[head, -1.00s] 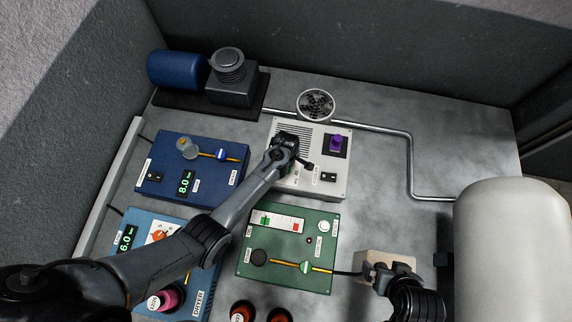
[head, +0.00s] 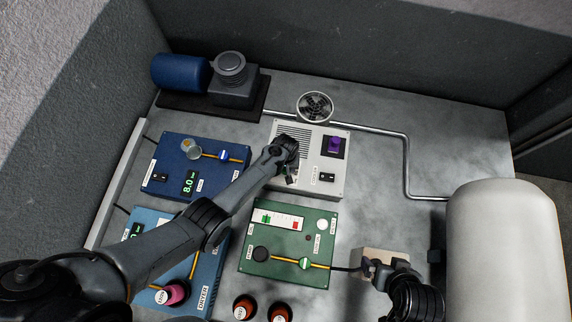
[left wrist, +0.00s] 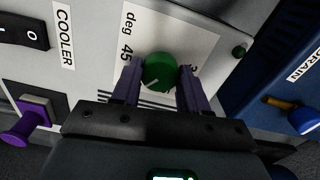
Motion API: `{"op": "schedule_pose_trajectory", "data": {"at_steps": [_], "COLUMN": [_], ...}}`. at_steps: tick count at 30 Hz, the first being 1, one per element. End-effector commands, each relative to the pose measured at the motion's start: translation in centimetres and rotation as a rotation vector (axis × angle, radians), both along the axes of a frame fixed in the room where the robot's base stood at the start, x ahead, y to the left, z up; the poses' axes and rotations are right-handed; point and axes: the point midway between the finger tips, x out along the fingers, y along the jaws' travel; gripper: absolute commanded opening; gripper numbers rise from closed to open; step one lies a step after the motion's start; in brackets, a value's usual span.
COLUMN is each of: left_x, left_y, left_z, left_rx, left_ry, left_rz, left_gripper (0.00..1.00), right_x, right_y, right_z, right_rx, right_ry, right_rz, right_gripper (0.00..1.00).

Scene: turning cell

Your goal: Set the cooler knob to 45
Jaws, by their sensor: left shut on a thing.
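The cooler panel (head: 325,185) is a light grey box in the middle of the head view. Its green knob (left wrist: 159,72) shows in the left wrist view on a white dial plate, with "45" and "deg" printed to its upper left. My left gripper (left wrist: 158,85) is shut on the knob, one purple finger on each side. A short white mark shows on the knob's lower part, but I cannot tell which value it points at. In the head view my left gripper (head: 291,178) hides the knob. My right gripper (head: 371,268) is by a beige block (head: 385,255).
The cooler's black switch (head: 327,176) and purple plunger (head: 334,144) are beside the gripper. A blue panel (head: 174,154) is to the left, and a green panel (head: 265,224) is in front. A pale tank (head: 503,250) stands at the right.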

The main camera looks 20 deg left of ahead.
Motion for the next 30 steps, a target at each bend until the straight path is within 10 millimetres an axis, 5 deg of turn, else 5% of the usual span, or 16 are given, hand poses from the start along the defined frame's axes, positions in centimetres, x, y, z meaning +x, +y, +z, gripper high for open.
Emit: {"op": "schedule_pose_trajectory", "data": {"at_steps": [30], "left_x": [0.08], "left_y": [0.06], "left_z": [-0.02], "left_rx": [0.001], "left_ry": [-0.002], "left_rz": [-0.846], "left_gripper": [0.14], "right_x": [-0.02], "right_y": [-0.17], "right_z": [0.81], "right_rx": [-0.007], "right_ry": [0.000], "right_rz": [0.005], "right_gripper": [1.00]}}
